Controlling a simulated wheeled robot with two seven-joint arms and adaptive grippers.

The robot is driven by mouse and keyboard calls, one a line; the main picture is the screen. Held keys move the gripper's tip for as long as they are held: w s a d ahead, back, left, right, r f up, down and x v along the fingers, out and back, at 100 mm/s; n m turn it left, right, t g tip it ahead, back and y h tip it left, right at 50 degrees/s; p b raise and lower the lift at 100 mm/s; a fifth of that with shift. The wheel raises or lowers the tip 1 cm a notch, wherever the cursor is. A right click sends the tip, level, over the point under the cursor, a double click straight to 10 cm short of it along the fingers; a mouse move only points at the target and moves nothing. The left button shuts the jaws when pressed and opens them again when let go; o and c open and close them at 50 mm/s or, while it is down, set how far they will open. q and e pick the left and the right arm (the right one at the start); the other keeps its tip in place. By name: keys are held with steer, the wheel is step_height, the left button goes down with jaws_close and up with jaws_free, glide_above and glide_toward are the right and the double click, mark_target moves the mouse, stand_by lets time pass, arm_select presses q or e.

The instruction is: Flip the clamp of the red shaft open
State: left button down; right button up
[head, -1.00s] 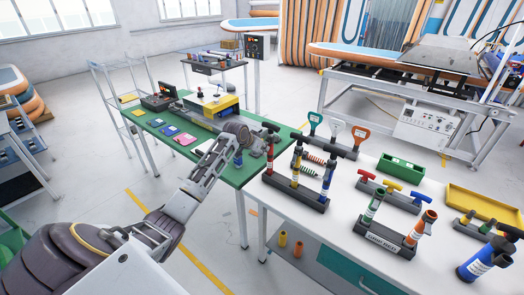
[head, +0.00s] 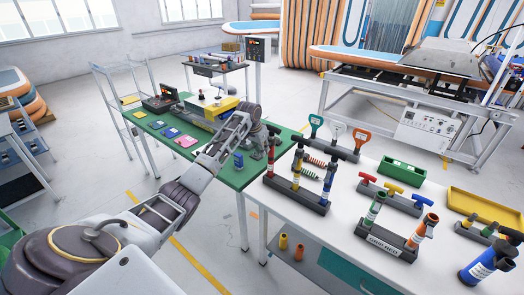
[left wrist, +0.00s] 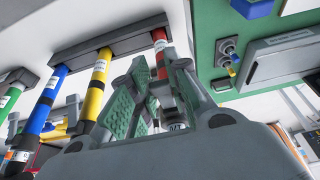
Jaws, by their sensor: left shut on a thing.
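The red shaft (head: 270,162) stands upright at the left end of a dark rack (head: 296,192) on the white table, beside a yellow and a blue shaft. My left gripper (head: 264,135) is at its upper part, coming from the left. In the left wrist view, the red shaft (left wrist: 161,55) runs from the rack between the green-padded fingers of my left gripper (left wrist: 150,98). The gripper is shut on the red shaft's upper part. The clamp is largely hidden by the fingers, so its position is unclear. My right gripper is out of view.
Handles on a stand (head: 338,147) are just behind the rack. A green tray (head: 402,170), a second rack (head: 386,243) and a yellow tray (head: 490,208) stand to the right. A green table (head: 232,176) with small items lies to the left.

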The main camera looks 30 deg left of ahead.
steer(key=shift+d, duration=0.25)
arm_select(q)
steer(key=c, duration=1.3)
jaws_free()
steer(key=shift+r, duration=0.15)
steer(key=shift+s+r, duration=0.2)
steer(key=shift+r, duration=0.25)
steer(key=v, duration=1)
steer(key=shift+s+r, duration=0.1)
steer(key=shift+r, duration=0.3)
steer(key=shift+f, duration=0.1)
